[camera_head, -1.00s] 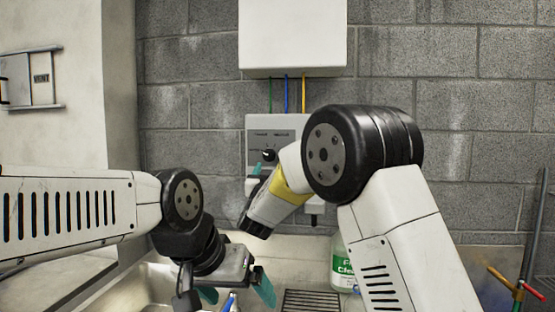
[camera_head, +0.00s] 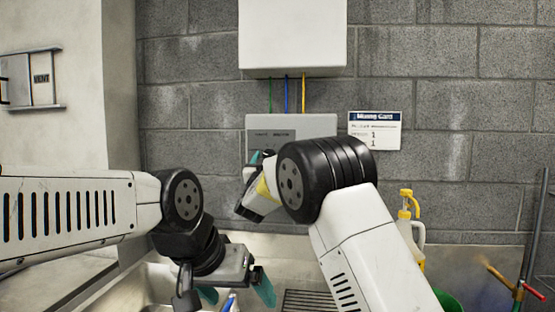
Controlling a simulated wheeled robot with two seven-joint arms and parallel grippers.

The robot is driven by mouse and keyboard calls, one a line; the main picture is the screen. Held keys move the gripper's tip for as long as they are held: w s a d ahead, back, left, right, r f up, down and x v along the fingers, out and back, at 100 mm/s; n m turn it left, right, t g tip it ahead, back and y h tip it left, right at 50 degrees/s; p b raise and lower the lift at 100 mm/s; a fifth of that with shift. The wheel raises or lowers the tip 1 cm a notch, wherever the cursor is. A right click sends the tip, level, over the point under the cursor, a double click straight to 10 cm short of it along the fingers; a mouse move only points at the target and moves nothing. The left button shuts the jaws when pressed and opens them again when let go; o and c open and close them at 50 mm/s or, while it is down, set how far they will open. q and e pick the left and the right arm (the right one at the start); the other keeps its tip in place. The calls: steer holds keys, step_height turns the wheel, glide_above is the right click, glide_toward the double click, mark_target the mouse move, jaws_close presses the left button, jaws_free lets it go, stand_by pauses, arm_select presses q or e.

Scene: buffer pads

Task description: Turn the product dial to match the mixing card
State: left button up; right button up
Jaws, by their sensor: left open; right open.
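The mixing card (camera_head: 375,131) is on the block wall, right of the grey dispenser panel (camera_head: 318,124). Its print is too small to read fully. The panel is fixed below a white box, and its dial is mostly hidden by my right gripper (camera_head: 256,158). Only teal fingertips of that gripper show, at the dial area; it is open, and I cannot tell whether it touches the dial. My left gripper (camera_head: 236,293) is open with teal fingers, low over the sink, away from the panel.
A white box (camera_head: 292,36) hangs above the panel, with green, blue and yellow tubes running down. A jug with a yellow pump (camera_head: 408,205) stands behind my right arm. A drain grate (camera_head: 308,300) lies below. Pipes with coloured handles (camera_head: 522,285) are at far right.

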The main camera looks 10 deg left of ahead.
steer(key=c, duration=1.3)
steer(key=shift+c, duration=0.2)
steer(key=shift+m, duration=0.5)
steer(key=m+h, duration=0.3)
steer(key=m, duration=0.2)
steer(key=shift+a, duration=0.15)
steer(key=m+g+h, duration=0.1)
steer(key=m, duration=0.2)
steer(key=m+g+h, duration=0.1)
steer(key=m, duration=0.2)
steer(key=shift+m+h, duration=0.3)
steer(key=shift+h, duration=0.1)
steer(key=m+g, duration=0.1)
steer(key=m, duration=0.1)
steer(key=m+g+h, duration=0.1)
steer(key=m, duration=0.2)
steer(key=shift+a+r, duration=0.1)
steer(key=shift+r+m+g, duration=0.1)
steer(key=shift+m+g, duration=0.8)
steer(key=shift+m, duration=1.4)
